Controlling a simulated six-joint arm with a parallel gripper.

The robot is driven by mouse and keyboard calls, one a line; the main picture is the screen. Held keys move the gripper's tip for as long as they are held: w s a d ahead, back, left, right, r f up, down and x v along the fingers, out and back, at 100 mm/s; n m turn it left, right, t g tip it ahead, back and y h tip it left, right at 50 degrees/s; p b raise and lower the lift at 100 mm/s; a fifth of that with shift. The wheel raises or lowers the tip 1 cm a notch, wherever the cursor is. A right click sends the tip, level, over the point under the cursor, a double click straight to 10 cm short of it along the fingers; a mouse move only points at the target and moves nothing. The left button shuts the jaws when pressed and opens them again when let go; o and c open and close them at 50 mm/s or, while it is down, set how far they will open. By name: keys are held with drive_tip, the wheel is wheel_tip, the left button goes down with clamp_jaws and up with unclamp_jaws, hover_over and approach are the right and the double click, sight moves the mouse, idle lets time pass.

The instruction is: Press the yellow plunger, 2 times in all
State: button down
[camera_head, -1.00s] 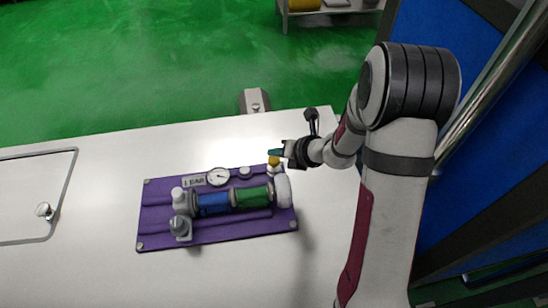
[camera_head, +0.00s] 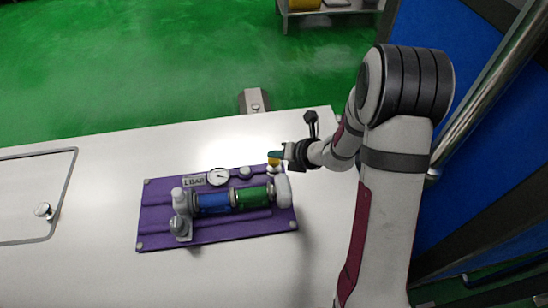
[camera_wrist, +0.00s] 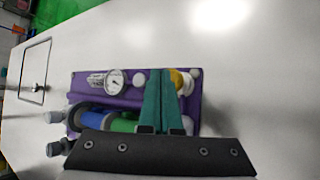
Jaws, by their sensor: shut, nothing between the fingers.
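The yellow plunger (camera_head: 274,162) is a small yellow cap on a white base at the right back of the purple board (camera_head: 160,243). In the wrist view the yellow plunger (camera_wrist: 178,78) shows just right of the teal fingers, partly hidden by them. My gripper (camera_head: 271,156) is shut and empty, its teal fingertips over or right beside the plunger's top in the head view. In the wrist view my gripper (camera_wrist: 158,73) has its fingers together. I cannot tell whether the tips touch the plunger.
The board carries a round gauge (camera_head: 219,176), a blue cylinder (camera_head: 213,202), a green cylinder (camera_head: 251,197) and a white end cap (camera_head: 283,191). A small white knob (camera_head: 245,172) stands left of the plunger. The white table is clear around the board.

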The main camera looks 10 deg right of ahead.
sight(277, 162)
drive_tip(key=shift+f, duration=1.1)
idle(0.7)
drive_tip(key=shift+r, duration=1.5)
drive_tip(key=shift+r, duration=2.5)
